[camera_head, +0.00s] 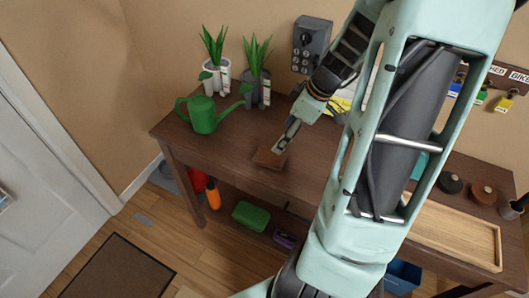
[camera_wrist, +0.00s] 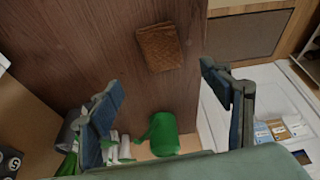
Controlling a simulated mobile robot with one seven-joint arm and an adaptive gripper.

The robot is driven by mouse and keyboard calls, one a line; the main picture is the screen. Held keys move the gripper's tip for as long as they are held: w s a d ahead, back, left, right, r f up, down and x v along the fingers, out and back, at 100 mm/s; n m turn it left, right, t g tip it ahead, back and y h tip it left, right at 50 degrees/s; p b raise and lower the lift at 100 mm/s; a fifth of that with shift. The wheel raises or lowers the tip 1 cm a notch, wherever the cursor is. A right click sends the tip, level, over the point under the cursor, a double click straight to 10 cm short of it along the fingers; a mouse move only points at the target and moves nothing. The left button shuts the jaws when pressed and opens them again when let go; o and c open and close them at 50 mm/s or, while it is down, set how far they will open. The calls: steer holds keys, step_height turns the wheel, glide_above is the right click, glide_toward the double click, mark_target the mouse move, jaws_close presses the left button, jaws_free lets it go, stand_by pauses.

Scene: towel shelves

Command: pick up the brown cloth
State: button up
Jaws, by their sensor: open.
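The brown cloth (camera_head: 269,158) is a small folded piece lying flat on the dark wooden table (camera_head: 215,145), close to its front edge. In the wrist view the brown cloth (camera_wrist: 160,46) shows a textured surface and lies beyond the fingertips, near the table's edge. My gripper (camera_head: 285,139) is just above and behind the cloth in the head view, partly seen side-on. In the wrist view my gripper (camera_wrist: 160,80) has its two fingers wide apart with nothing between them. I cannot tell the exact height of the fingertips above the cloth.
A green watering can (camera_head: 203,115) and two potted plants (camera_head: 216,72) stand at the table's back left. A wooden tray (camera_head: 450,236) and dark round objects (camera_head: 451,183) are on the right. A shelf below holds a green box (camera_head: 251,216). The table around the cloth is clear.

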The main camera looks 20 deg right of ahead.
glide_above(272, 155)
steer(key=s+d, duration=0.1)
steer(key=f, duration=0.5)
steer(key=shift+d, duration=0.2)
steer(key=x, duration=0.3)
steer(key=shift+s+a+f, duration=0.15)
steer(key=shift+f, duration=0.3)
steer(key=shift+w+a+f, duration=0.1)
steer(key=shift+w+f, duration=0.15)
steer(key=shift+f, duration=0.3)
steer(key=c, duration=0.8)
